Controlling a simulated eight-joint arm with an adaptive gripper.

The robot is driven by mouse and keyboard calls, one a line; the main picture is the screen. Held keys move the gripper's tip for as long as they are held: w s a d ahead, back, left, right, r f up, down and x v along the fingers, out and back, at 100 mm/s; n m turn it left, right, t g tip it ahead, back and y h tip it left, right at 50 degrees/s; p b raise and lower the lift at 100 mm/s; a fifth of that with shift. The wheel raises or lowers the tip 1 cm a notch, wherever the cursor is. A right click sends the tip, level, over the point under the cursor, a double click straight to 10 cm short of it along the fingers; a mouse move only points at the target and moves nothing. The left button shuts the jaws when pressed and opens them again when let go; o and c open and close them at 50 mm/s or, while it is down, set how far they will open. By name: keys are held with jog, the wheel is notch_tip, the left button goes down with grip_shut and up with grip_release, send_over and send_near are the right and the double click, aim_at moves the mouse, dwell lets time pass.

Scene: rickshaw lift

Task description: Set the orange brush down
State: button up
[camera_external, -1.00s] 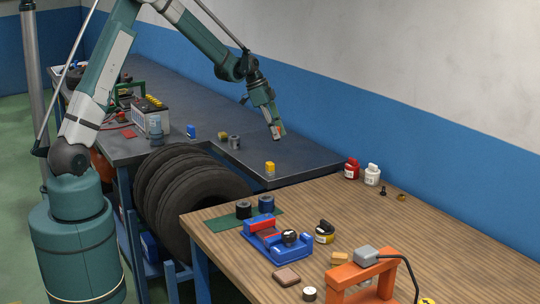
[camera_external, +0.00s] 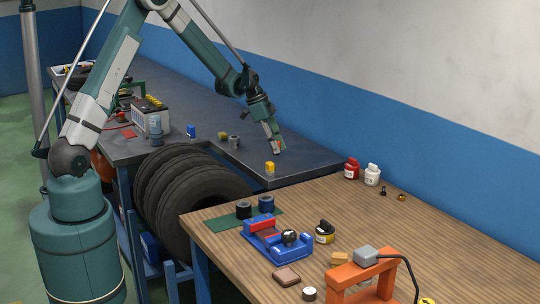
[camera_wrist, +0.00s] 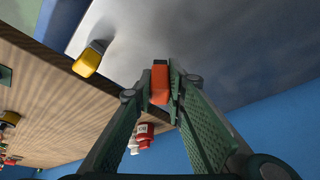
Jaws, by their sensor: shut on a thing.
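My gripper (camera_external: 276,148) is low over the dark metal bench (camera_external: 315,157), near its right end. It is shut on the orange brush (camera_wrist: 160,82), which shows between the two green fingers in the wrist view. The brush has an orange body and a dark tip at its far end. In the external view the brush is small and mostly covered by the fingers. I cannot tell whether it touches the bench top.
A yellow-topped item (camera_external: 269,168) stands near the bench's front edge; it also shows in the wrist view (camera_wrist: 87,62). A wooden table (camera_external: 330,205) adjoins, with red (camera_external: 352,168) and white (camera_external: 372,174) bottles. The blue wall (camera_external: 420,160) is close behind.

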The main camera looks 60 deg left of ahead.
jog(key=shift+f, duration=0.1)
jog(key=shift+f, duration=1.8)
jog(key=shift+f, duration=0.1)
jog(key=o, duration=0.9)
jog(key=shift+c, duration=0.2)
jog(key=v, duration=1.2)
